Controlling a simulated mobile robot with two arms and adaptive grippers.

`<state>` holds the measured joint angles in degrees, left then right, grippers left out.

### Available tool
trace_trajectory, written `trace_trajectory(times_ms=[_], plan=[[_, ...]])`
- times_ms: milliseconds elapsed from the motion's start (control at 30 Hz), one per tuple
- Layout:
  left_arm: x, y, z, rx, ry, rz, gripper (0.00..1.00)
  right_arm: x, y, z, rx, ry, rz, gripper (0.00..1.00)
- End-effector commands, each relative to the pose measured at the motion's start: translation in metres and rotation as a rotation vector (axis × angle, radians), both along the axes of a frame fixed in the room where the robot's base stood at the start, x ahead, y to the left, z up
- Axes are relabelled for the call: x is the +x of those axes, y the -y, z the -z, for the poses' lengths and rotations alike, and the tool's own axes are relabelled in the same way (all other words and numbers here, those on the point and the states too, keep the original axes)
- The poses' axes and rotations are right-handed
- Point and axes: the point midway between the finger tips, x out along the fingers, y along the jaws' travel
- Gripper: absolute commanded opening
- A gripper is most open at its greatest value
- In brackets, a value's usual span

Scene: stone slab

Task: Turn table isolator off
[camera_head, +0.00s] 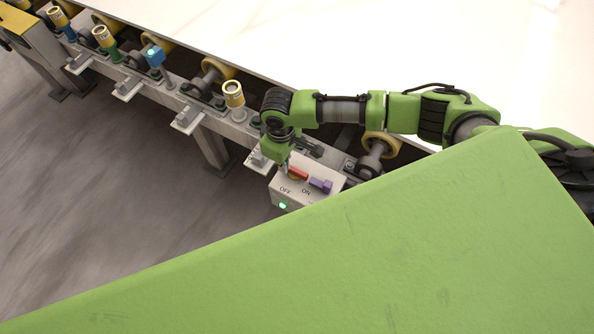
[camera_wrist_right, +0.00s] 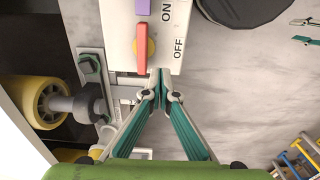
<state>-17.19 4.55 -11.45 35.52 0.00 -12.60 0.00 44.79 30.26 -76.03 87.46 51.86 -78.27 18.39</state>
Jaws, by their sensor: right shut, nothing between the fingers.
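The isolator box (camera_head: 283,190) is pale, with OFF and ON printed on it and a lit green lamp (camera_head: 283,205). A red handle (camera_head: 298,173) and a purple block (camera_head: 321,185) sit on its top. In the right wrist view the red handle (camera_wrist_right: 141,50) lies beside the OFF label, with a yellow-orange part next to it; the purple block (camera_wrist_right: 142,6) is by ON. My right gripper (camera_wrist_right: 160,74) is shut and empty, its tips at the box edge close to the handle's end. I cannot tell whether they touch. My left gripper is out of view.
A metal rail with rollers runs along the white slab (camera_head: 380,50). Yellow-topped posts (camera_head: 234,94) and a blue lit box (camera_head: 154,56) stand on it. Grey floor (camera_head: 120,200) lies open in front. A yellow roller (camera_wrist_right: 42,102) sits left of my right gripper in the wrist view.

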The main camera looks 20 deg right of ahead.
Motion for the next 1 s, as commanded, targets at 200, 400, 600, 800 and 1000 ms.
trace_trajectory(times_ms=[200,400,600,800,1000], plan=[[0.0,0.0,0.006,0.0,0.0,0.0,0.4,0.0,0.0,0.011,0.0,-0.001,0.0,0.0],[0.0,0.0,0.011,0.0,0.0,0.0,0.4,0.0,0.0,0.019,0.001,-0.001,0.0,0.0],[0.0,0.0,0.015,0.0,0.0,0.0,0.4,0.0,0.0,0.027,0.0,0.0,-0.001,0.0],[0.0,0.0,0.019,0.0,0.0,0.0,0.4,0.0,0.0,0.035,0.0,0.0,0.0,0.0],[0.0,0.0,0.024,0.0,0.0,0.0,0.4,0.0,0.0,0.043,0.0,0.0,0.0,0.0]])
